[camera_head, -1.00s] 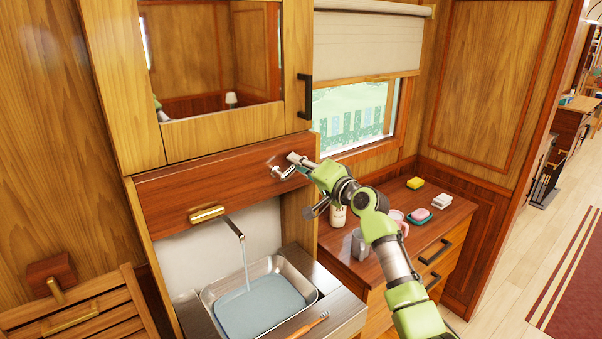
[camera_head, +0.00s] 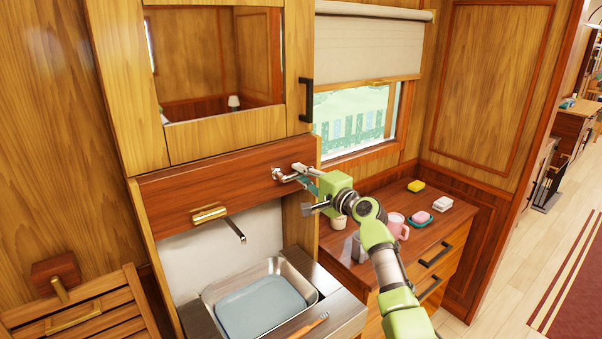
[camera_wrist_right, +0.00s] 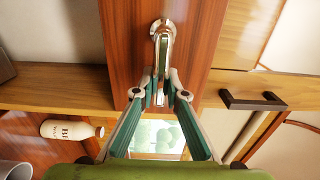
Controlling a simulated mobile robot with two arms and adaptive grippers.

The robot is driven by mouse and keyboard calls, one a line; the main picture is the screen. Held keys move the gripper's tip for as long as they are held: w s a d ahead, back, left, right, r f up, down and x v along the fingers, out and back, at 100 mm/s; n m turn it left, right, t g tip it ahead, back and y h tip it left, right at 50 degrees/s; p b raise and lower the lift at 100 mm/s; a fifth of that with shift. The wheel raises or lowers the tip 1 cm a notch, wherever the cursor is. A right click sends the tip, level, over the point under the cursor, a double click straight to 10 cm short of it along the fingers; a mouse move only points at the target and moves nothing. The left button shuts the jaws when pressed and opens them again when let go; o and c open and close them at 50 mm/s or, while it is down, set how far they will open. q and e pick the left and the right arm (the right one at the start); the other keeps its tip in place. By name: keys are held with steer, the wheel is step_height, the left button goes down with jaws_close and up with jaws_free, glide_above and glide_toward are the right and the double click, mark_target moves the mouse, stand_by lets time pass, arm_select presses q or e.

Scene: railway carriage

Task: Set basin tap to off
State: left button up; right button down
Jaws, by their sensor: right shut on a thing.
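The tap lever (camera_head: 279,173) is a metal handle on the reddish wood panel (camera_head: 225,183) above the basin. It also shows in the wrist view (camera_wrist_right: 161,40), on a round mount. My right gripper (camera_head: 298,173) is shut on the lever; its fingers (camera_wrist_right: 161,78) close around the lever's near end in the wrist view. The tap spout (camera_head: 233,229) sticks out below the panel, and no water stream shows from it. The metal basin (camera_head: 311,289) below holds bluish water (camera_head: 262,306). My left gripper is not in view.
A mirror cabinet (camera_head: 228,125) with a black handle (camera_head: 306,99) hangs above. A wooden counter (camera_head: 455,217) at right carries a pink mug (camera_head: 395,225), a yellow sponge (camera_head: 416,186) and soap items. A toothbrush (camera_head: 310,325) lies by the basin.

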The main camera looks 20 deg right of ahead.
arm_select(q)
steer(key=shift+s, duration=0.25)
arm_select(e)
steer(key=shift+f, duration=0.15)
steer(key=c, duration=2)
jaws_free()
steer(key=v, duration=1.2)
